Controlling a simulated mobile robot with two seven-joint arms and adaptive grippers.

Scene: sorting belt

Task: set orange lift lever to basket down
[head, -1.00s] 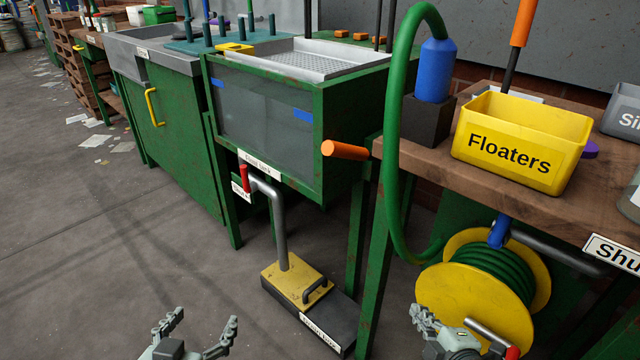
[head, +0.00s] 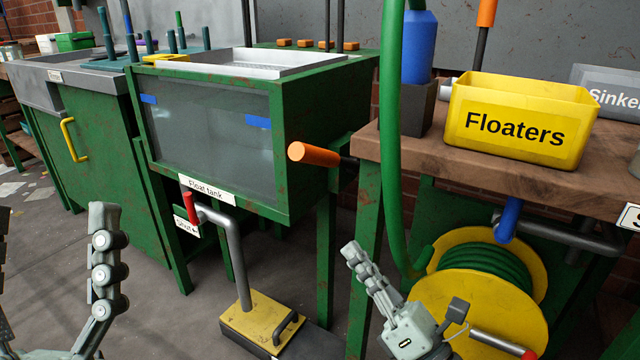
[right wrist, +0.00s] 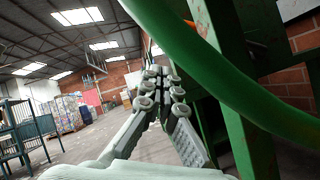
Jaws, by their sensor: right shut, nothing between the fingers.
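An orange-handled lever (head: 314,154) sticks out on a dark rod between the float tank (head: 205,122) and the wooden bench, roughly level, handle end toward me. A second orange-handled lever (head: 487,12) stands upright behind the Floaters bin; its top is cut off. I cannot tell from labels which is the lift lever. My right gripper (head: 354,252) is shut and empty, below and right of the level lever, in front of the bench leg and apart from the handle. In the right wrist view its fingertips (right wrist: 156,76) meet beside the green hose. My left gripper (head: 52,250) is open and empty at the left edge.
A green hose (head: 390,150) hangs right of the level lever, down to a yellow reel (head: 490,300). A red-tipped shut-off lever (head: 189,208) sits under the tank. The yellow Floaters bin (head: 520,120) stands on the bench (head: 420,165). Floor between tank and left gripper is clear.

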